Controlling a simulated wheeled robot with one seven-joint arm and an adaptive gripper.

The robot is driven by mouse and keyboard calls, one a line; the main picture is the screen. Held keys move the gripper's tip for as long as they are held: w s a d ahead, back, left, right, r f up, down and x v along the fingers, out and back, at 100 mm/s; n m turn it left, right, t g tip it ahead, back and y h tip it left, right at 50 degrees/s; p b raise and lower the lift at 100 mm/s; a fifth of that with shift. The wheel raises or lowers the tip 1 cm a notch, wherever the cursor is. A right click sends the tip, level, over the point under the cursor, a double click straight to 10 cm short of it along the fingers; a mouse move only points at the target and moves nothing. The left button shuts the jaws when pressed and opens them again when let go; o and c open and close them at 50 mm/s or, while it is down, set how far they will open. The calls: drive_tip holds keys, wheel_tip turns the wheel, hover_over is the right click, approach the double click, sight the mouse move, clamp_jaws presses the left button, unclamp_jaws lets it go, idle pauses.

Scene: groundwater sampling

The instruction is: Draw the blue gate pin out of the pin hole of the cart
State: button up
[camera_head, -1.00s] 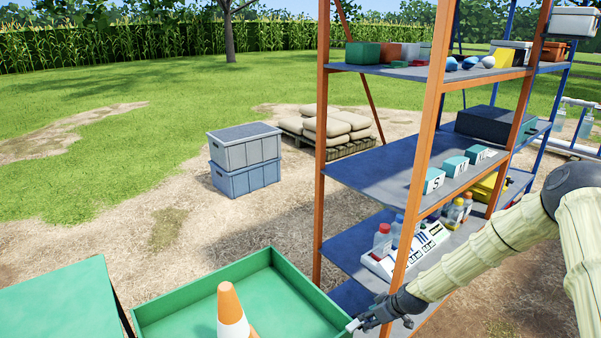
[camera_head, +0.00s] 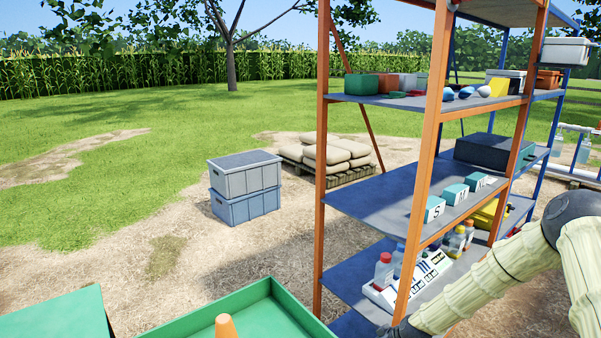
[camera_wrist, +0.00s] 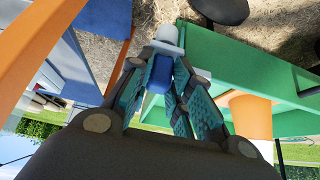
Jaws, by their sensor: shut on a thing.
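A pale rounded piece (camera_wrist: 169,38) shows just beyond the blue part. I cannot tell whether it belongs to the pin or the cart. The pin hole is not clearly visible, so how deep the pin sits cannot be told. My gripper is below the head view's edge.
An orange cone (camera_head: 226,328) stands in the cart. The orange-and-blue shelf rack (camera_head: 365,197) with bottles and boxes stands close on the right, its orange post near my arm. Stacked crates (camera_head: 245,188) and sacks on a pallet (camera_head: 328,160) lie further back on open ground.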

drive_tip(key=shift+r, duration=0.2)
drive_tip(key=shift+r+p, duration=2.3)
drive_tip(key=shift+r, duration=1.6)
drive_tip(key=shift+r, duration=0.2)
